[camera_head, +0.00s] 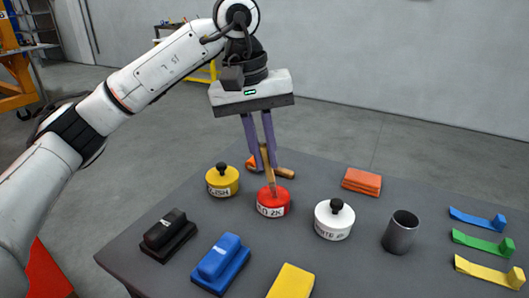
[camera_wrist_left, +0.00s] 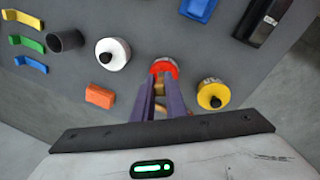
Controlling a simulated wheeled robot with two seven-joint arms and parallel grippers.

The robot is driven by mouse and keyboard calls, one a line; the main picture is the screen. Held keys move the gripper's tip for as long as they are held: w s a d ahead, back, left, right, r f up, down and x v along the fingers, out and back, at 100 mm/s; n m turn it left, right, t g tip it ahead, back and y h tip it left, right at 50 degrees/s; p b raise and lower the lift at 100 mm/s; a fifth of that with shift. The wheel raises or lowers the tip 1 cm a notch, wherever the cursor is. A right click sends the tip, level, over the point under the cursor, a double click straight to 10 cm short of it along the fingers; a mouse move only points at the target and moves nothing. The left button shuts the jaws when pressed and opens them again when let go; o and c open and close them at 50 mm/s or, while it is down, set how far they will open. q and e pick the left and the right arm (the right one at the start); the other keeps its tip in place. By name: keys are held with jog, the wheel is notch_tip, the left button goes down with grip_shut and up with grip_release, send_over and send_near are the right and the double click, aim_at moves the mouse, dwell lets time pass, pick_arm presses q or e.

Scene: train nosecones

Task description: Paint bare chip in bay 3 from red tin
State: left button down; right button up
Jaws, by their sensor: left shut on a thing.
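My left gripper (camera_head: 267,160) is shut on a wooden-handled brush (camera_head: 269,180) and holds it upright over the red tin (camera_head: 273,207). The brush's lower end meets the tin's top. Its bristles are hidden, so I cannot tell how deep it reaches. In the left wrist view the red tin (camera_wrist_left: 164,66) lies just beyond the gripper (camera_wrist_left: 161,82), with a bit of the brush (camera_wrist_left: 160,89) between the fingers. My right gripper is not in view.
A yellow tin (camera_head: 222,187) and a white tin (camera_head: 333,224) flank the red one. A dark cup (camera_head: 400,234), orange cloth (camera_head: 361,181), black block (camera_head: 167,234), blue block (camera_head: 220,262) and colored strips (camera_head: 482,244) lie around. A wooden-handled item (camera_head: 285,173) lies behind the red tin.

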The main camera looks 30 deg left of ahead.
pick_arm(q)
jog(key=shift+r+p, duration=1.1)
notch_tip(320, 180, up, 3)
jog(key=shift+f+p, duration=0.15)
jog(key=shift+p, duration=1.05)
jog(key=shift+r+p, duration=0.85)
jog(key=shift+r, duration=0.2)
jog(key=shift+f, duration=0.1)
